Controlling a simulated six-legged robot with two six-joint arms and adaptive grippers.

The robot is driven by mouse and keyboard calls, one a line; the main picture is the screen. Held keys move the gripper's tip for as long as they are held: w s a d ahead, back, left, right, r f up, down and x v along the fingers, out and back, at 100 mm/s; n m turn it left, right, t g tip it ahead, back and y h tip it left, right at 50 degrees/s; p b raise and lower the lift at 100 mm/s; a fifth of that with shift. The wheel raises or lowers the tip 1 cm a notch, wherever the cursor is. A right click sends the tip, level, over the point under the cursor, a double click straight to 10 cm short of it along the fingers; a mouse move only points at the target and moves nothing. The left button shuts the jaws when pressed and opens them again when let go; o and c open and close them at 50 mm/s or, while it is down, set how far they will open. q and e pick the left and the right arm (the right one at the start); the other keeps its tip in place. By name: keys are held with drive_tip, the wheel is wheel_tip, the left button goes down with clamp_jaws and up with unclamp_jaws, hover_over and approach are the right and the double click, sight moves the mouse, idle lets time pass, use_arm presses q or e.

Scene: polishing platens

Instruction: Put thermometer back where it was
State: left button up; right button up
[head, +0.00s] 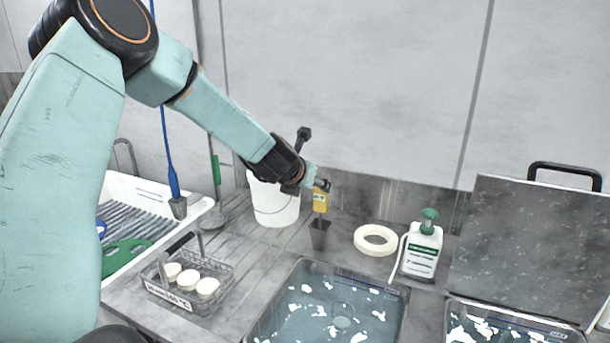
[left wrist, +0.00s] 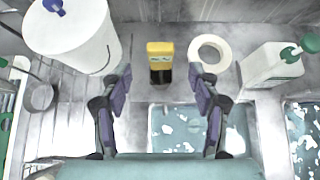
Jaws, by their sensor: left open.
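The thermometer (head: 321,199) has a yellow body and stands upright in a small dark holder (head: 320,234) on the grey worktop, behind the water basin. In the left wrist view the yellow thermometer (left wrist: 160,48) shows between my fingers and a little beyond their tips, with the dark holder (left wrist: 161,76) below it. My left gripper (head: 318,184) is right at the top of the thermometer in the head view. In the left wrist view my left gripper (left wrist: 160,72) is open, with a gap on both sides of the thermometer. My right gripper is out of view.
A white bucket (head: 274,202) stands left of the thermometer. A cream ring (head: 375,241) and a white bottle with a green pump (head: 422,251) stand to the right. A wire basket with white round pieces (head: 190,283) sits in front left. Water basins (head: 330,310) lie in front.

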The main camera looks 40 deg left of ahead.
use_arm(q)
drive_tip(key=p+v, duration=0.1)
drive_tip(key=v, duration=0.3)
drive_tip(key=shift+s, duration=0.15)
drive_tip(key=shift+r, duration=0.1)
idle(0.3)
drive_tip(key=shift+d, duration=0.1)
